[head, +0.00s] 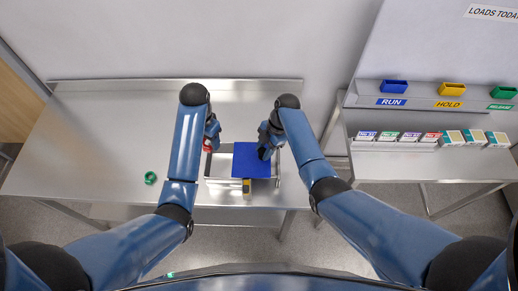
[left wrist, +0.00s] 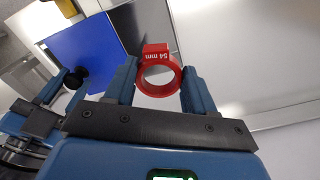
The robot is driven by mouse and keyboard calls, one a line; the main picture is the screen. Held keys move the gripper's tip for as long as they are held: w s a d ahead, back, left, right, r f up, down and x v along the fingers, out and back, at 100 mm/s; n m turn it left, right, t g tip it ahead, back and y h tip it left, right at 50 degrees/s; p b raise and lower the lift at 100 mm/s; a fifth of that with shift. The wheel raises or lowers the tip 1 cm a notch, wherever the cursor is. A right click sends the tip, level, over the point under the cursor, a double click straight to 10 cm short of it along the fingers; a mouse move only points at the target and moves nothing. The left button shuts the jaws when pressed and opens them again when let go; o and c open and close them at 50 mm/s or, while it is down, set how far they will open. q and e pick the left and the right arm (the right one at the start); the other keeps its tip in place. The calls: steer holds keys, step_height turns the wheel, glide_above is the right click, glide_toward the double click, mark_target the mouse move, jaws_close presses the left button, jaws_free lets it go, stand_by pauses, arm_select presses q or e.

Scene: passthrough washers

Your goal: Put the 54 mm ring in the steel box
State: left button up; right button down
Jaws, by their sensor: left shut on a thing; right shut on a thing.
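The red ring, marked "54 mm" (left wrist: 157,54), is held between the two fingers of my left gripper (left wrist: 160,80). In the head view the ring (head: 208,147) is a small red patch by my left gripper (head: 212,140), at the left back of the steel box (head: 216,183). A blue panel (head: 252,163) covers much of the box's middle and right. My right gripper (head: 266,150) is shut at the panel's right edge. The panel also shows in the left wrist view (left wrist: 88,50). The box's inside is largely hidden.
A green ring (head: 150,178) lies on the steel table (head: 90,150) to the left. A yellow piece (head: 247,188) shows at the box's front. A side shelf at right holds several small boxes (head: 410,136) and coloured bins (head: 452,89). The left table is mostly clear.

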steer(key=shift+s+d, duration=0.1)
steer(key=shift+d, duration=0.5)
